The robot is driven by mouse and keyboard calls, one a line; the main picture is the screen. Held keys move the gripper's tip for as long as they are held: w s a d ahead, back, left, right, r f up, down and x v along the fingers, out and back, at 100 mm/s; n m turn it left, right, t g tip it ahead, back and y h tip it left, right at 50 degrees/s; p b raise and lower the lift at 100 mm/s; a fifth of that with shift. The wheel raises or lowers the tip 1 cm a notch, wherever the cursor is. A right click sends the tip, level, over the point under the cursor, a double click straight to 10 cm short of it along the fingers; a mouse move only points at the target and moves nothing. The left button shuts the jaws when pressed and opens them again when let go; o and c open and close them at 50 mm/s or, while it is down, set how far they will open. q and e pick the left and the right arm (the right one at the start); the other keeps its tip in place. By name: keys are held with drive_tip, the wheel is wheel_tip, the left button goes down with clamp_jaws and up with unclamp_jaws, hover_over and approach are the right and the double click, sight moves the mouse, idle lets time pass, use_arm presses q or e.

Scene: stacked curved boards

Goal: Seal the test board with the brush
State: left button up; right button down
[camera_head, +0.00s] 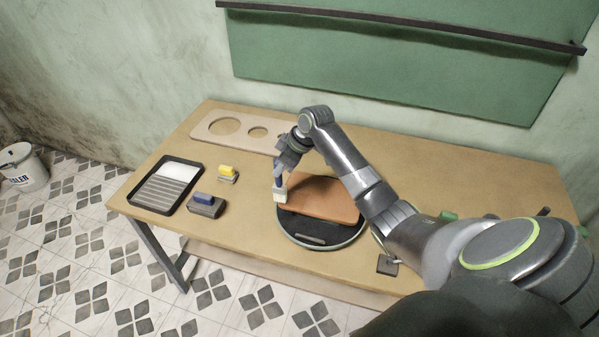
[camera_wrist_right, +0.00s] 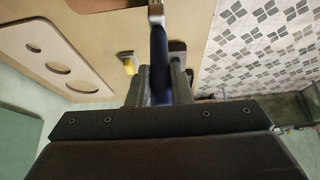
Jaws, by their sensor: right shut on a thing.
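The test board (camera_head: 328,198) is a reddish-brown curved board lying on a black round turntable (camera_head: 318,240) on the table. My right gripper (camera_head: 284,162) is shut on the blue handle of the brush (camera_head: 279,193), at the board's left end. The brush hangs with its pale bristles down; I cannot tell whether they touch the board. In the right wrist view the blue brush handle (camera_wrist_right: 159,55) stands between the two dark fingers, with a metal part at the top edge. The bristles are outside that view. My left gripper is not in view.
A black tray (camera_head: 150,204) with a grooved, pale inside stands at the left. Two blocks, with a yellow grip (camera_head: 228,171) and a blue grip (camera_head: 205,201), lie beside it. A template with round holes (camera_head: 262,145) lies behind. A white bucket (camera_head: 24,168) stands on the floor.

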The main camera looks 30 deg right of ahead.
drive_tip(key=shift+s+a, duration=0.2)
drive_tip(key=shift+s, duration=0.05)
drive_tip(key=shift+r, duration=0.15)
drive_tip(key=shift+r, duration=0.65)
wheel_tip(320, 180, up, 6)
idle(0.7)
idle(0.4)
